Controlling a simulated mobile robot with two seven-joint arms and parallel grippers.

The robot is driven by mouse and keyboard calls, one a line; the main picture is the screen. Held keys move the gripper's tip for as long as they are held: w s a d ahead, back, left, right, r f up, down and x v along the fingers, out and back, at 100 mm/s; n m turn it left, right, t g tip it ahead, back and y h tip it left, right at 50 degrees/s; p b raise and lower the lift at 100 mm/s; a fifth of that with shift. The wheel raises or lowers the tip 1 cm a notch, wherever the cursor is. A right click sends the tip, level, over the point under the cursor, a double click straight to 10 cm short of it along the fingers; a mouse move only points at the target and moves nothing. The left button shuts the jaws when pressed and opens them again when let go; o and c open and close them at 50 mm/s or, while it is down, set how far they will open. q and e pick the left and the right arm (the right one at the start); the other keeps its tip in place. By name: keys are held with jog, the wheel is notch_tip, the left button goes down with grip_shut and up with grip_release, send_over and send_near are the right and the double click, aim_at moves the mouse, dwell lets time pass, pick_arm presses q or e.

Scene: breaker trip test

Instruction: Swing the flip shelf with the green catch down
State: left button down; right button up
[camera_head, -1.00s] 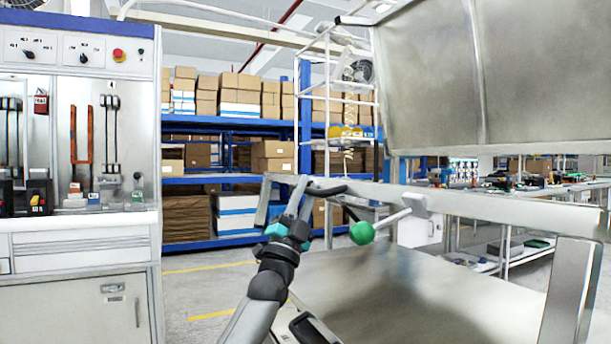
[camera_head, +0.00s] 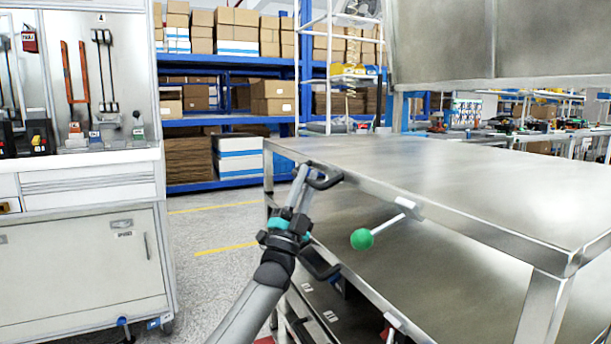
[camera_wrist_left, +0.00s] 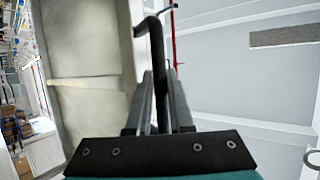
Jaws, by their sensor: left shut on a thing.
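The flip shelf (camera_head: 440,165) is a steel panel on the right in the head view, looking about level with its top surface showing. Its catch is a green ball (camera_head: 362,239) on a pale rod, pointing forward and down from a bracket on the front edge. A dark handle (camera_head: 326,181) sits at the left part of that edge. My left gripper (camera_head: 306,178) is at this handle. In the left wrist view the fingers (camera_wrist_left: 160,90) are shut on the dark bent handle (camera_wrist_left: 156,45). My right gripper is not in view.
A lower steel shelf (camera_head: 450,290) lies beneath. A dark curved piece (camera_head: 318,264) shows at its left front. An upright steel panel (camera_head: 480,40) rises behind. A grey cabinet (camera_head: 80,265) stands left, with free floor (camera_head: 215,215) between. Racks of boxes (camera_head: 270,95) are behind.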

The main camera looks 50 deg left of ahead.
pick_arm(q)
jog(key=shift+w+d+f, duration=0.15)
jog(key=shift+w+f, duration=0.05)
jog(key=shift+f, duration=0.45)
jog(key=c, duration=1.1)
grip_release()
jog(key=o, duration=0.3)
jog(key=shift+r, duration=0.2)
jog(key=shift+s, duration=0.15)
jog(key=p+v, duration=0.4)
jog(key=v, duration=1.1)
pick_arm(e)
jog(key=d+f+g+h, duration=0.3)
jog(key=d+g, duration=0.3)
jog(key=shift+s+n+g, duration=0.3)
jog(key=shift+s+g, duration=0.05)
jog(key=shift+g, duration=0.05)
